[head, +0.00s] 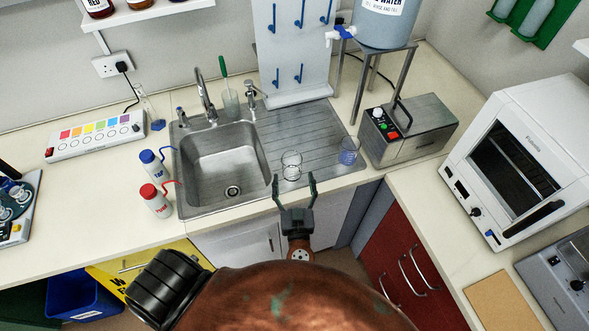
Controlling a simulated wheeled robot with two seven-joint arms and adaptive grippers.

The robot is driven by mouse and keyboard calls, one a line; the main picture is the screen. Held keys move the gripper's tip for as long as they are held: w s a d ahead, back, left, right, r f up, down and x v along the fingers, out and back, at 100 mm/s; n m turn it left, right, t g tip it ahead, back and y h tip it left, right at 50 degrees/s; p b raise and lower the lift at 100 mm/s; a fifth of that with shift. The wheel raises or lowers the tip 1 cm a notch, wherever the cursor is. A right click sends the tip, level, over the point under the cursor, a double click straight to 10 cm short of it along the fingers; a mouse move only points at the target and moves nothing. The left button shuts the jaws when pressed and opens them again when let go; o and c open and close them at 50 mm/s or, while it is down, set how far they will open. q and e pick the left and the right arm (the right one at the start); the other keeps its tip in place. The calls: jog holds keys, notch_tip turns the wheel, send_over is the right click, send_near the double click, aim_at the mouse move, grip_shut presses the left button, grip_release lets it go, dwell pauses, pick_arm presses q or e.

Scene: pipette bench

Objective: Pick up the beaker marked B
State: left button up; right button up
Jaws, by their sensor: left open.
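A clear glass beaker (291,166) stands upright on the sink's steel drainboard, near its front edge. I cannot read a letter on either one, so I cannot tell which is marked B. My left gripper (294,180) is open and empty, its fingers spread and pointing toward the first beaker from the front. The beaker shows just beyond the fingertips; I see no contact. My right gripper is not in view.
The sink basin (225,165) and tap (206,97) lie to the left. Blue-capped (155,165) and red-capped (156,200) wash bottles stand at its left edge. A steel bath (410,130) stands to the right. A pegboard (293,55) rises behind the drainboard, whose middle is clear.

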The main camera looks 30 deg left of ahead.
aim_at(293, 175)
pick_arm(q)
jog(key=f+b, duration=0.2)
jog(key=f, duration=0.2)
jog(key=shift+w+f+b, duration=0.2)
jog(key=shift+b, duration=0.2)
jog(key=shift+a+f, duration=0.1)
jog(key=shift+f, duration=0.05)
jog(key=shift+x, duration=1.6)
jog(key=p+x, duration=0.1)
jog(key=x, duration=0.3)
jog(key=shift+w+a, duration=0.15)
jog(key=shift+a, duration=0.1)
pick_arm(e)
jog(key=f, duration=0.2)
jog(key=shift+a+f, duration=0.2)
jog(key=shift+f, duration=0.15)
pick_arm(q)
jog(key=shift+c, duration=0.6)
jog(key=c, duration=1.2)
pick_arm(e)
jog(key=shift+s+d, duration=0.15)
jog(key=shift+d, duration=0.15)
pick_arm(q)
jog(key=shift+c, duration=0.2)
